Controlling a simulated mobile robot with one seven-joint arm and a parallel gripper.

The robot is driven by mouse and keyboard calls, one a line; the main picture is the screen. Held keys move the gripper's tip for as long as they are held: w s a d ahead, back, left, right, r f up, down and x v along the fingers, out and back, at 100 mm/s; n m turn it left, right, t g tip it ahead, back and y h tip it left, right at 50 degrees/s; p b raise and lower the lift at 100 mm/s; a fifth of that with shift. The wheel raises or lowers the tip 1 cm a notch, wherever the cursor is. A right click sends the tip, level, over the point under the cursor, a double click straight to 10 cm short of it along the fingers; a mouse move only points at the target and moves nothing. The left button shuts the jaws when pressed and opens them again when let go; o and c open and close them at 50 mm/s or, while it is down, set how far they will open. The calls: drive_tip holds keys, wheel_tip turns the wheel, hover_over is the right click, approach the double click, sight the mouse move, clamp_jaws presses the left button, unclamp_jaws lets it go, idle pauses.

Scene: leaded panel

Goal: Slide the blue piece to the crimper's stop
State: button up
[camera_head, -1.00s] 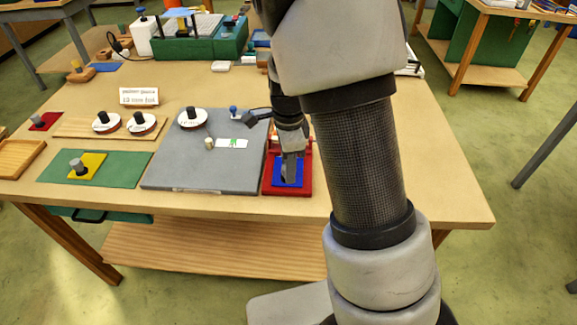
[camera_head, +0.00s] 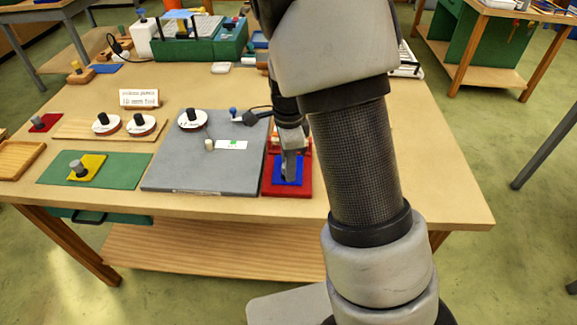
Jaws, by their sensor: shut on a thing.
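The blue piece (camera_head: 296,178) lies flat on the red base of the crimper (camera_head: 271,189), on the table at the right of the grey board. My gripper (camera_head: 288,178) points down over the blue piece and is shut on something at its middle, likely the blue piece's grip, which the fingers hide. The back of the crimper, with its red upper part (camera_head: 305,143), is partly hidden by my gripper and arm. I cannot tell whether the blue piece touches the stop.
A yellow piece (camera_head: 92,168) lies on a green mat (camera_head: 130,172) at the left. My arm hides the table's right part; its right front corner is clear.

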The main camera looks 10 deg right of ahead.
drive_tip(key=shift+w, duration=0.3)
drive_tip(key=o, duration=1.1)
